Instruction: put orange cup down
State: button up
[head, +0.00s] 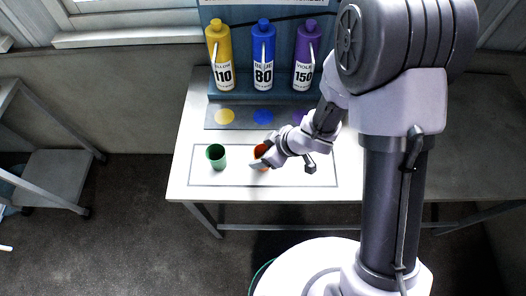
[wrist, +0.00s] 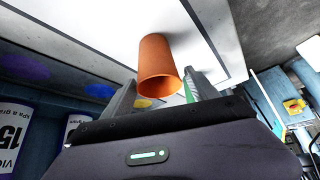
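The orange cup (head: 261,151) is at the white table's front half, inside a thin outlined rectangle, partly hidden by my gripper (head: 262,160). In the wrist view the orange cup (wrist: 157,62) appears to stand on the white surface, with its rim toward the camera. My gripper (wrist: 160,86) has one finger on each side of it, with a small gap showing at each side. The gripper looks open around the cup.
A green cup (head: 216,156) stands to the left on the table (head: 183,160). Yellow (head: 220,58), blue (head: 263,58) and violet (head: 306,58) bottles stand in the dispenser behind, above a strip with coloured spots (head: 243,117). The table between the cups is clear.

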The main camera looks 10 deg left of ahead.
jog(key=p+v, duration=0.7)
jog(key=v, duration=0.4)
jog(key=w+d+r+m+t+h, duration=0.3)
jog(key=w+d+r+m, duration=0.1)
jog(key=d+r, duration=0.35)
jog(key=w+d+r+m+t+h, duration=0.2)
jog(key=w+d+r+m+t, duration=0.15)
jog(key=d+r, duration=0.35)
jog(key=s+d+r+m+g+h, duration=0.2)
jog(key=s+d+r+m, duration=0.3)
jog(key=s+r+m, duration=0.4)
jog(key=s+a+r+m+y, duration=0.2)
jog(key=s+a, duration=0.3)
jog(key=s, duration=0.4)
jog(key=shift+r+m+y, duration=0.3)
jog(key=shift+r+m, duration=0.05)
jog(key=shift+r, duration=0.5)
jog(key=shift+s+a+g, duration=0.1)
jog(key=shift+s+g, duration=0.05)
jog(key=shift+g, duration=0.1)
